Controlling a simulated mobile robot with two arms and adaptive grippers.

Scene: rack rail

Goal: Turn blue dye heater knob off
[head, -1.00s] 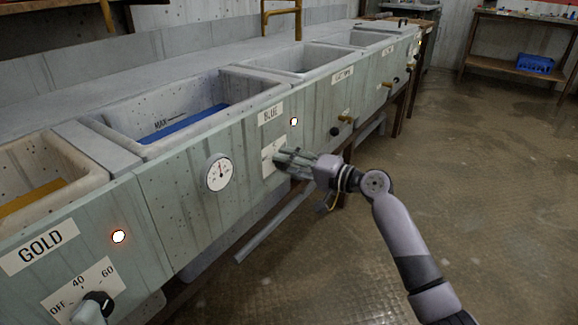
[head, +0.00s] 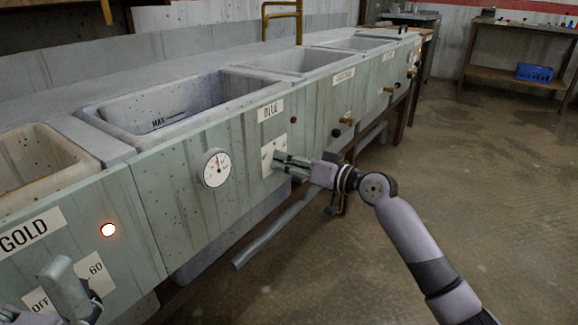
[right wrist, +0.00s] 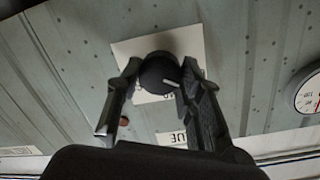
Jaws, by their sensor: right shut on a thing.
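The black blue dye heater knob (right wrist: 157,72) sits on a white dial plate (right wrist: 138,50) in the right wrist view, its pale pointer line toward the right finger. In the head view my right gripper (head: 279,163) covers the knob; the dial plate (head: 268,156) shows beside it. My right gripper is shut on the knob, one finger on each side. The lamp (head: 294,121) by the blue label (head: 270,110) is dark red, unlit. Part of my left gripper (head: 40,295) shows at the lower left, near the gold dial; its jaw opening is unclear.
A round gauge (head: 217,169) is on the panel left of the blue dial. The gold lamp (head: 108,230) glows. Taps (head: 346,121) stick out farther along the panel. A pipe (head: 265,236) runs below. The floor at right is clear.

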